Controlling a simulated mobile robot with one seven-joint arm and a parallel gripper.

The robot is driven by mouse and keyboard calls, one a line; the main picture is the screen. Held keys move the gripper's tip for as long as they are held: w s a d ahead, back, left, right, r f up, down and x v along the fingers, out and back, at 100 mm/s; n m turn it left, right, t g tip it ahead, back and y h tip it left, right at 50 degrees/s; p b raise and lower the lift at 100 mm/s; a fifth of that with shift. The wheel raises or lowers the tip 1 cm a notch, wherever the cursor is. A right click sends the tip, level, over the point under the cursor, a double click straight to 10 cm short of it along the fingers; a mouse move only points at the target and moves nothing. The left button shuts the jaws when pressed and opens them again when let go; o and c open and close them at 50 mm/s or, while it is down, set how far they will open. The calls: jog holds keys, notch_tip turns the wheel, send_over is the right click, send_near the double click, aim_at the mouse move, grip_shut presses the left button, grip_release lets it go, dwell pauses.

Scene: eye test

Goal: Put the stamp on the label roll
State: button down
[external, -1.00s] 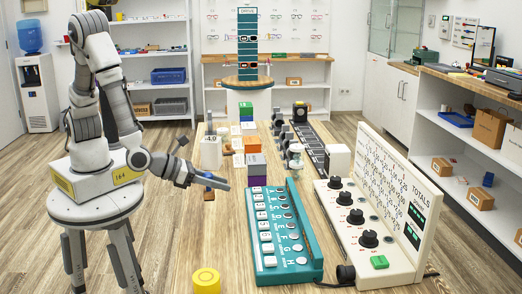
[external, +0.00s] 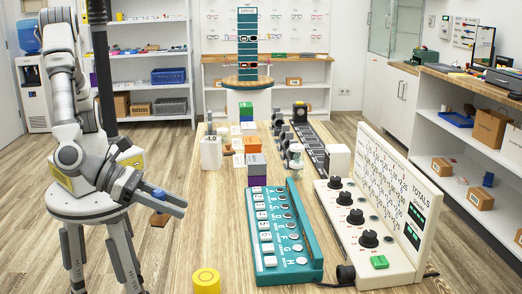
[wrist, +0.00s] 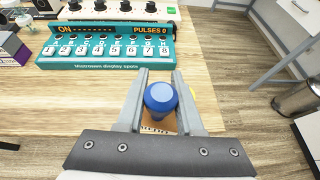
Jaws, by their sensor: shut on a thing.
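The stamp, with a round blue knob (external: 159,193) and a brown wooden base (external: 159,220), is in my gripper (external: 180,207). My gripper is shut on it and holds it in the air at the table's left edge. In the wrist view the blue knob (wrist: 160,97) sits between the two fingers (wrist: 158,100), with a little of the base showing below. The yellow roll (external: 206,281), which looks like the label roll, stands at the table's near end, nearer the camera than my gripper. In the wrist view only a yellow sliver (wrist: 194,96) shows behind the right finger.
A teal keyed panel (external: 284,235) and a white panel with black knobs (external: 375,215) fill the table's right. A purple and grey box stack (external: 257,170) and a white box (external: 211,153) stand farther back. The wooden tabletop (external: 222,225) left of the teal panel is clear.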

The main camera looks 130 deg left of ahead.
jog(key=w+d+r+m+t+h, duration=0.1)
jog(key=w+d+r+m+h, duration=0.1)
jog(key=w+d, duration=0.45)
jog(key=b, duration=0.3)
send_over(220, 292)
notch_tip(220, 292, down, 7)
jog(key=shift+a+f+b, duration=0.1)
jog(key=shift+f+b, duration=0.4)
jog(key=shift+f, duration=1.45)
jog(key=shift+f, duration=0.25)
jog(key=c, duration=0.5)
grip_release()
jog(key=shift+c, duration=0.2)
jog(key=shift+r, duration=0.1)
